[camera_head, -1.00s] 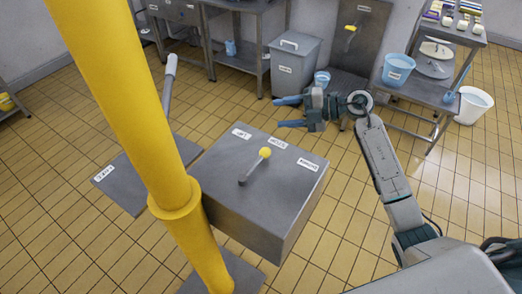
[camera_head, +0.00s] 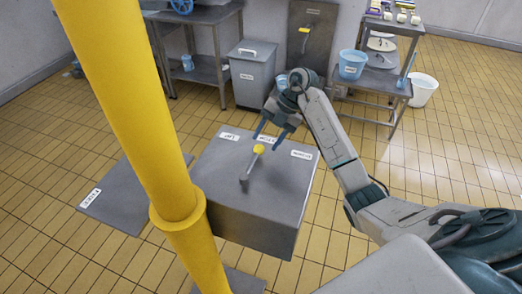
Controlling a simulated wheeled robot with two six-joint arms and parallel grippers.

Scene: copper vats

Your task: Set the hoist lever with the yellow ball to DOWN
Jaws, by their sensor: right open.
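The hoist lever (camera_head: 249,168) stands on the top of a grey metal box (camera_head: 222,178). Its yellow ball (camera_head: 259,149) is at the upper end, and the lever leans toward the box's far edge, near the middle label. Three white labels lie along that edge: a left one (camera_head: 229,136), a middle one partly covered by my gripper, and a right one (camera_head: 301,155). Their print is too small to read surely. My right gripper (camera_head: 267,143) is open, fingers pointing down just beyond the yellow ball. Whether a finger touches the ball I cannot tell. My left gripper is out of view.
A thick yellow post (camera_head: 135,100) stands close in front, left of the box. A grey floor plate (camera_head: 125,205) lies behind it. A grey bin (camera_head: 251,75), a blue bucket (camera_head: 352,64) on a metal table and a white bucket (camera_head: 423,89) stand at the back.

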